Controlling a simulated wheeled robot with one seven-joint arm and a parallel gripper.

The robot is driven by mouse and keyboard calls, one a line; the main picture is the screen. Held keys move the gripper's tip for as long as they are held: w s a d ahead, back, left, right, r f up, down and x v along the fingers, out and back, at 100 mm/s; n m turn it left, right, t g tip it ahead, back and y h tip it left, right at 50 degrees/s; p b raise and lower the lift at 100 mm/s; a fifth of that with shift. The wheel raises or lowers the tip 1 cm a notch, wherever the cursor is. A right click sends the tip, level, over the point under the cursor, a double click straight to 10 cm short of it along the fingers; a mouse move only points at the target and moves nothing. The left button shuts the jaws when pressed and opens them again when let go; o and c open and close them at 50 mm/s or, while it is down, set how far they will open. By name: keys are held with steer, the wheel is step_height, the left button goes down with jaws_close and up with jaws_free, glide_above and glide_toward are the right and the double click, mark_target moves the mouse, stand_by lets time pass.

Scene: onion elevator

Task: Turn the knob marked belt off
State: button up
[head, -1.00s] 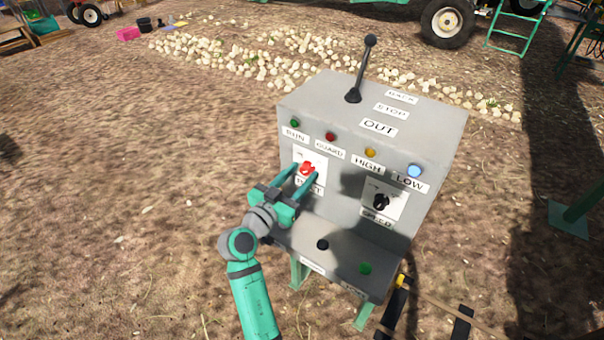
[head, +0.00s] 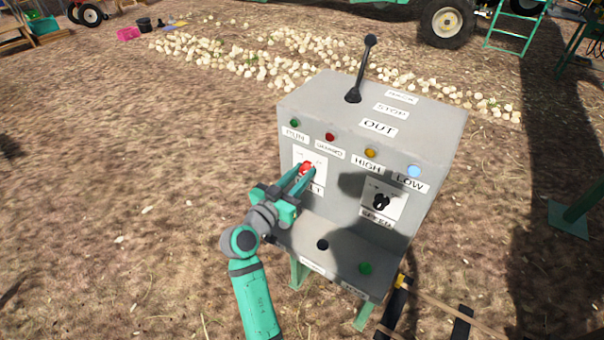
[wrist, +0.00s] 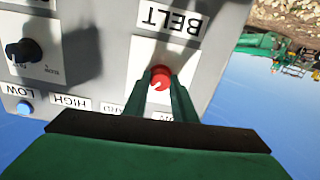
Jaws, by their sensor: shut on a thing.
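The red belt knob (head: 306,168) sits on a white plate on the front of the grey control box (head: 330,220). The wrist view shows the red knob (wrist: 160,78) below an upside-down BELT label (wrist: 172,20). My gripper (head: 307,172) is at the knob, its green fingers closed on either side of it. In the wrist view my gripper (wrist: 160,92) has a fingertip on each side of the knob. The fingers partly cover the plate and the BELT label in the head view. A white mark shows on the knob's face.
A black speed knob (head: 381,202) is to the right. A black lever (head: 362,70) stands on top. Small lamps line the upper front. A black button (head: 322,244) and a green button (head: 366,268) are on the lower ledge. Onions (head: 260,60) lie on the ground behind.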

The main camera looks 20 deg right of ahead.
steer(key=n, duration=1.3)
steer(key=shift+a+f+n, duration=0.1)
steer(key=shift+n, duration=2)
steer(key=shift+w, duration=0.1)
steer(key=o, duration=1)
steer(key=shift+o, duration=0.2)
